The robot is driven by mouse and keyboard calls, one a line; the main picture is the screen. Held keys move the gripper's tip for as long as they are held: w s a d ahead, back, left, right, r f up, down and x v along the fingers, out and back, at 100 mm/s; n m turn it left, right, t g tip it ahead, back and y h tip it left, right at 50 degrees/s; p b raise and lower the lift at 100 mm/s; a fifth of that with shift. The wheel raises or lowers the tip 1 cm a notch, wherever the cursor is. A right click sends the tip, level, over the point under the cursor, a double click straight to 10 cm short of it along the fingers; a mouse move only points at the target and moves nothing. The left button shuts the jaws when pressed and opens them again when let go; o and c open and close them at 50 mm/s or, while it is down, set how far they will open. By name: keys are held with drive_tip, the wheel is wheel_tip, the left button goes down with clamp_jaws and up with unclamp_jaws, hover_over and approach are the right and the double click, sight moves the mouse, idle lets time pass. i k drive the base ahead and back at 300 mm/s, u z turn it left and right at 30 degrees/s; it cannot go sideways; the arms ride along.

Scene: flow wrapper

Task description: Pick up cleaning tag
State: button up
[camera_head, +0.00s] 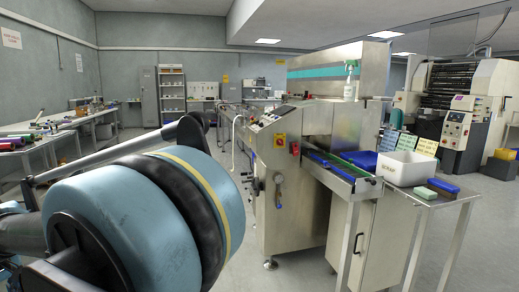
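I cannot pick out a cleaning tag for certain. Several small upright cards stand behind the white bin at the right, among them a pale printed card (407,143) and a yellowish card (427,147). Their print is too small to read. My arm's large blue and black joint fills the lower left of the view. My gripper's fingers do not show.
A white bin (404,170), a green block (427,193) and a blue block (442,186) stand on the steel side table (395,193). The wrapping machine (285,195) stands mid-view, with a spray bottle (350,82) on top. Floor shows at right.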

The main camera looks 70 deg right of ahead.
sight(295, 148)
drive_tip(key=u, duration=0.8)
drive_tip(key=k, duration=2.75)
drive_tip(key=z, duration=1.45)
drive_tip(key=i, duration=1)
